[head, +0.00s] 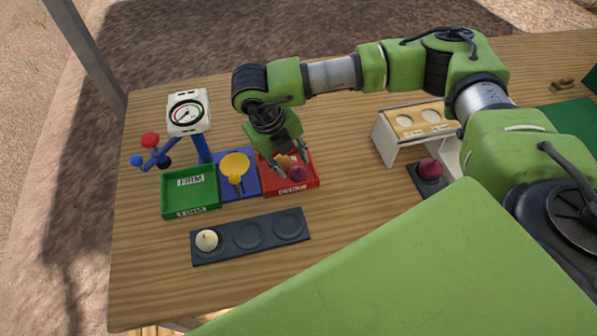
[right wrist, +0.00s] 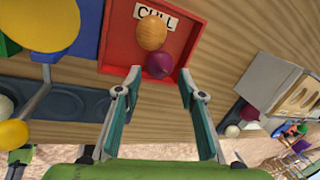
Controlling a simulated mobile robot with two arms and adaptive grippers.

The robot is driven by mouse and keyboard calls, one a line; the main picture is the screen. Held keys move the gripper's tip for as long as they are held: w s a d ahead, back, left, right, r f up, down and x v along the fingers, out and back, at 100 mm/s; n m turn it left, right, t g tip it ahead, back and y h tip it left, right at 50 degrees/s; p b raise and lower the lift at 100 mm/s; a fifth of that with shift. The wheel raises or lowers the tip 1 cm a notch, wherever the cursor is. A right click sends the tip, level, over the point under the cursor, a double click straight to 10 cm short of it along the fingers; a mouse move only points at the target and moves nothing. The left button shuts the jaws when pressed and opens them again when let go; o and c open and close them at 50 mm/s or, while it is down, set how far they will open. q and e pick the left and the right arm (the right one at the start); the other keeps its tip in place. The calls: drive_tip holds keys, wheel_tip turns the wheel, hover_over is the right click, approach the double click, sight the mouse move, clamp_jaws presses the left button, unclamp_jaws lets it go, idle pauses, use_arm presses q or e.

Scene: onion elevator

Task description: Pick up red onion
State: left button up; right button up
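A red onion (head: 298,174) lies in the red tray (head: 290,191), beside a brown onion (head: 284,160). In the right wrist view the red onion (right wrist: 160,65) is near the tray's front edge, with the brown onion (right wrist: 152,33) behind it. My right gripper (head: 288,150) is over the red tray. Its fingers (right wrist: 160,76) are open, one on either side of the red onion, with small gaps showing. Another red onion (head: 430,169) sits on a dark pad by the white stand. My left gripper is not in view.
A green tray (head: 190,200), a yellow scoop-like piece (head: 235,168) and a dial scale (head: 187,112) stand left of the red tray. A dark three-hollow holder (head: 248,236) with a pale onion (head: 207,240) lies in front. A white stand (head: 398,145) is to the right.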

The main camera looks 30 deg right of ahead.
sight(296, 169)
drive_tip(key=p+x, duration=0.1)
drive_tip(key=x, duration=0.2)
drive_tip(key=shift+d+f, duration=0.1)
drive_tip(key=shift+f, duration=0.25)
drive_tip(key=shift+w+d+f+p, duration=0.15)
drive_tip(key=shift+f+p, duration=0.15)
drive_tip(key=shift+f, duration=0.3)
drive_tip(key=c, duration=0.8)
drive_tip(key=shift+r, duration=0.15)
drive_tip(key=shift+r, duration=0.6)
drive_tip(key=s+d+r+b, duration=0.1)
drive_tip(key=s+d+r, duration=0.1)
drive_tip(key=s+r, duration=0.2)
drive_tip(key=s+d+r+b, duration=0.2)
drive_tip(key=s+r, duration=0.1)
drive_tip(key=s, duration=0.1)
drive_tip(key=s+d+r+b, duration=0.1)
drive_tip(key=s+d+r, duration=0.1)
drive_tip(key=s+r, duration=0.2)
drive_tip(key=shift+s+d+r+b, duration=0.1)
drive_tip(key=shift+s+r+b, duration=0.25)
drive_tip(key=shift+b, duration=0.05)
